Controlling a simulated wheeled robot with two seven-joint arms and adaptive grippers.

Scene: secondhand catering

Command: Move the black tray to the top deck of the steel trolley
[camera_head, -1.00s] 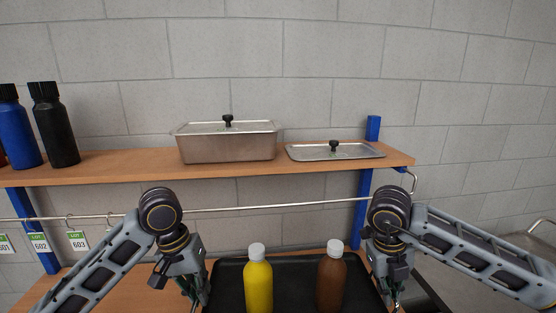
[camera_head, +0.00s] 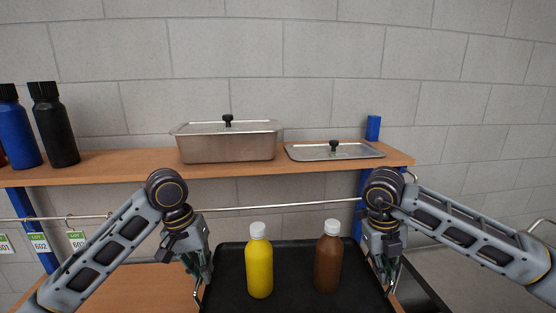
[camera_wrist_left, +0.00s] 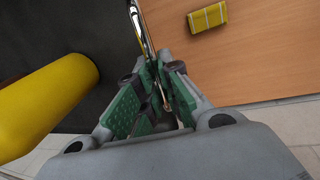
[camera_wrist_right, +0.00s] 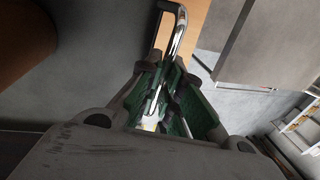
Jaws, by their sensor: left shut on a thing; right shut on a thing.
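The black tray (camera_head: 293,272) is in the lower middle of the head view, with a yellow bottle (camera_head: 259,264) and a brown bottle (camera_head: 328,262) standing upright on it. My left gripper (camera_head: 200,284) is shut on the chrome handle at the tray's left side; that handle (camera_wrist_left: 138,25) also shows in the left wrist view. My right gripper (camera_head: 386,278) is shut on the right handle, seen in the right wrist view (camera_wrist_right: 179,35). The tray looks about level, its near edge cut off.
A wooden bench (camera_head: 150,285) lies below, with a small yellow block (camera_wrist_left: 207,17) on it. A shelf (camera_head: 120,172) behind holds a steel pan (camera_head: 228,147), a flat lid (camera_head: 335,151) and dark bottles (camera_head: 54,125). A hanging rail (camera_head: 260,207) runs beneath.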

